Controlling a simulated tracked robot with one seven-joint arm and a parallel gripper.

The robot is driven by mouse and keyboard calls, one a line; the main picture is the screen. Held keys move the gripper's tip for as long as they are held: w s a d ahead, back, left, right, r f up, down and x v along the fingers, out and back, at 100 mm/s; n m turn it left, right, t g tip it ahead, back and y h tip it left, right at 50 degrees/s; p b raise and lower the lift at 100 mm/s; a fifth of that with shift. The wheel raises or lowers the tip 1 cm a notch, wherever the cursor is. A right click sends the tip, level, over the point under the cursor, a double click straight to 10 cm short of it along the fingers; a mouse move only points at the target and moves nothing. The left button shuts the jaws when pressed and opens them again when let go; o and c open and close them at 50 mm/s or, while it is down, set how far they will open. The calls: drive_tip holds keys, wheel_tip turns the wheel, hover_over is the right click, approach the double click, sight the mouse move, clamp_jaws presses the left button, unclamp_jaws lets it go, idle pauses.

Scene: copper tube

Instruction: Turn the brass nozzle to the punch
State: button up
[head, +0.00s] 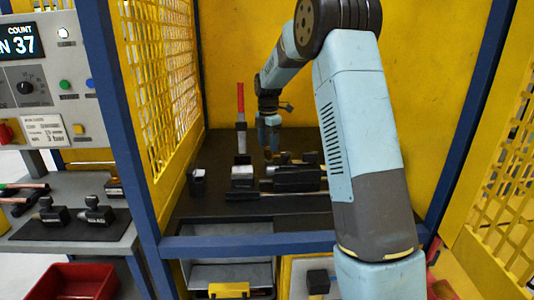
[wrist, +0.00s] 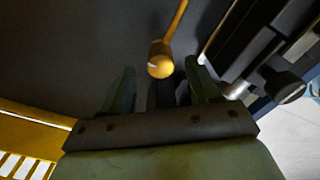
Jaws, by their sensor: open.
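The brass nozzle shows in the wrist view as a round brass end (wrist: 160,62) with a thin brass rod running up and to the right from it. My gripper (wrist: 160,72) is open, with one dark finger on each side of the nozzle's round end. I cannot tell whether either finger touches it. In the head view my gripper (head: 270,150) points down over the dark table, close to a black fixture (head: 297,179). The nozzle is too small to make out there. I cannot tell for sure which part is the punch.
A red-handled upright lever (head: 240,105) stands behind a small block (head: 242,176). A small black box (head: 198,180) is to their left. In the wrist view a black cylinder (wrist: 284,86) lies to the right. Yellow mesh (head: 160,70) walls the left side.

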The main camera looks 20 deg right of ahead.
sight(267, 148)
drive_tip(key=shift+f, duration=2.15)
drive_tip(key=shift+c, duration=0.4)
drive_tip(key=c, duration=1)
clamp_jaws()
drive_tip(key=shift+a, duration=0.1)
